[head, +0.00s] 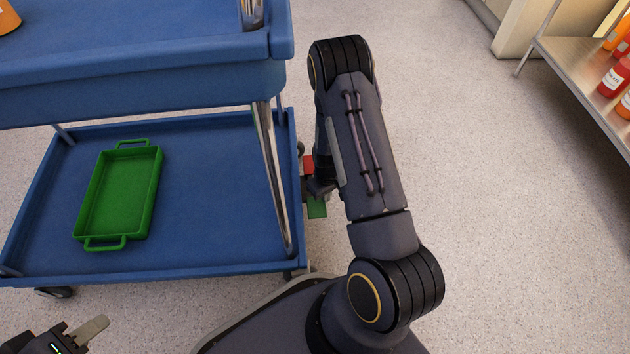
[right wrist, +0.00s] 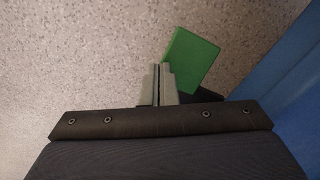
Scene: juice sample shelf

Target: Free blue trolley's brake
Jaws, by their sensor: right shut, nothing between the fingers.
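The blue trolley (head: 190,262) fills the left of the head view. At its right side, low down, a red piece (head: 308,165) and a green pedal-like plate (head: 317,208) stick out. The right arm partly hides both in the head view. My right gripper (right wrist: 161,68) is shut and empty. In the right wrist view its fingertips are right beside the left edge of the green plate (right wrist: 190,60); I cannot tell whether they touch it. My left gripper (head: 88,335) is at the bottom left, in front of the trolley, partly cut off; its opening is unclear.
A green tray (head: 118,197) lies on the trolley's lower shelf. A caster (head: 54,292) shows at the front left. A shelf (head: 580,75) with red and orange bottles stands at the right. The speckled floor (head: 510,220) between is clear.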

